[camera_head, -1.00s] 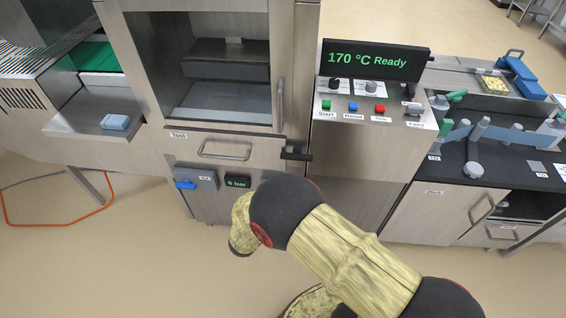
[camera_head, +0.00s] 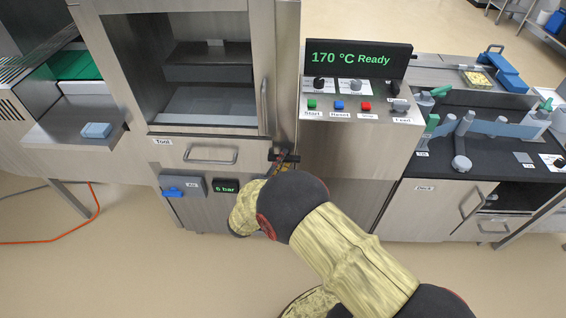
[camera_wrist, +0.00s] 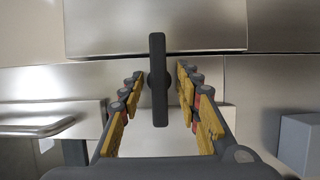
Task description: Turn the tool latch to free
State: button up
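The tool latch (camera_head: 291,157) is a dark bar at the right end of the drawer front labelled Tool, below the sealer's window. In the wrist view the latch (camera_wrist: 158,82) stands upright in the picture between my fingers. My gripper (camera_head: 280,164) is at the latch, its yellow-padded fingers partly hidden by my arm. In the wrist view my gripper (camera_wrist: 160,72) is open, one finger on each side of the bar, with a visible gap on both sides. I cannot tell how deep the bar sits between the fingers.
The Tool drawer handle (camera_head: 211,154) is left of the latch. Below are a blue air valve (camera_head: 172,193) and a 6 bar display (camera_head: 225,187). The control panel (camera_head: 358,60) to the right reads 170 °C Ready. A grey box (camera_wrist: 299,143) is at the wrist view's right.

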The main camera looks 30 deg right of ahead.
jog(key=shift+w+d, duration=0.1)
jog(key=shift+d, duration=0.1)
jog(key=shift+c, duration=0.6)
grip_shut()
